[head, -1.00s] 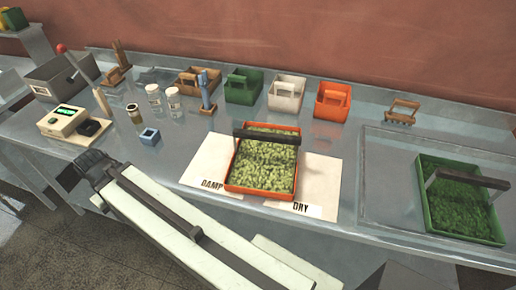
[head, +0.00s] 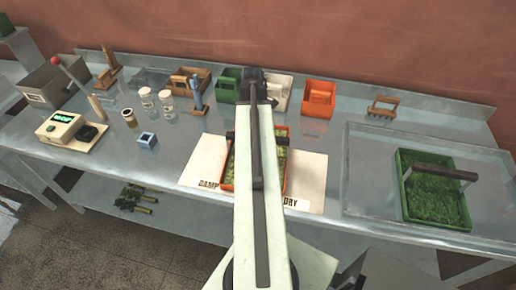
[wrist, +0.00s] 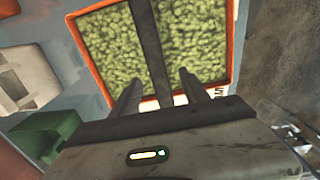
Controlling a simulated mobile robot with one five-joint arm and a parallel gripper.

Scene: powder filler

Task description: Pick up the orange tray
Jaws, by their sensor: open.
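The orange tray (head: 228,186) holds green pellets and rests on a white mat with DAMP and DRY labels, in the middle of the bench. My arm hides its middle in the head view. In the wrist view its orange rim (wrist: 234,45) and its dark handle bar (wrist: 145,35) show. My gripper (wrist: 157,90) is open over the tray. Its two fingers appear on either side of the handle bar and are not closed on it. The gap in height is hard to tell. In the head view the gripper is hidden behind my arm.
A green box (head: 228,85), a white box (head: 283,84) and an orange box (head: 318,98) stand along the back. A green tray (head: 435,200) with darker filling sits at right.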

